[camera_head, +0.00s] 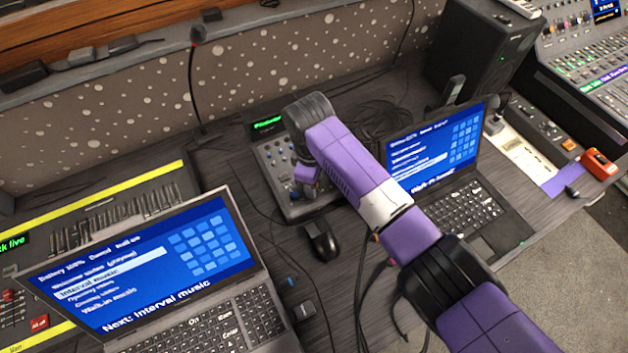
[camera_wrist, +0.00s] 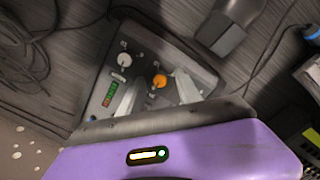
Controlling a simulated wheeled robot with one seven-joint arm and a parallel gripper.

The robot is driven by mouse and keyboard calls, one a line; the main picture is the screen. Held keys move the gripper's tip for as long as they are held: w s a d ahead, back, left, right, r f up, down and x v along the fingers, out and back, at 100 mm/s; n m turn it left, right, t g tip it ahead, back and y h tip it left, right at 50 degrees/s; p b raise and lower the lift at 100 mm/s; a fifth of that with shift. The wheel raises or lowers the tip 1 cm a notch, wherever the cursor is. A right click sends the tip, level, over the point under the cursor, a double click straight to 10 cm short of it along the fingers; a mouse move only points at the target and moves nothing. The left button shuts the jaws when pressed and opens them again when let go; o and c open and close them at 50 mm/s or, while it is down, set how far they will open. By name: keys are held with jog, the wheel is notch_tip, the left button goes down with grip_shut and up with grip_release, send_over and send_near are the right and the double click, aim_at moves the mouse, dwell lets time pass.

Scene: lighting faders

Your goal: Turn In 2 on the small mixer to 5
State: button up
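The small mixer (camera_head: 268,158) lies at the back middle of the desk in the head view, partly hidden by my arm. In the wrist view the mixer (camera_wrist: 143,48) shows a white knob (camera_wrist: 124,60), an orange knob (camera_wrist: 159,80) and a lit level meter (camera_wrist: 110,93). Its labels are too small to read, so I cannot tell which knob is In 2. My gripper (camera_wrist: 158,78) is open, with one pale finger on each side of the orange knob in the picture. Contact cannot be made out. In the head view the fingers are hardly visible.
A left laptop (camera_head: 150,275) and a right laptop (camera_head: 437,150) flank the mixer. A black mouse (camera_head: 320,240) lies in front of it. Coiled cables (camera_head: 375,118) and a black speaker (camera_head: 482,50) are at the right.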

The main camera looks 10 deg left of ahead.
jog(key=shift+s+a+r, duration=0.1)
jog(key=shift+s+r, duration=0.05)
jog(key=shift+r, duration=1.8)
jog(key=shift+s+r, duration=0.15)
jog(key=shift+r, duration=1.8)
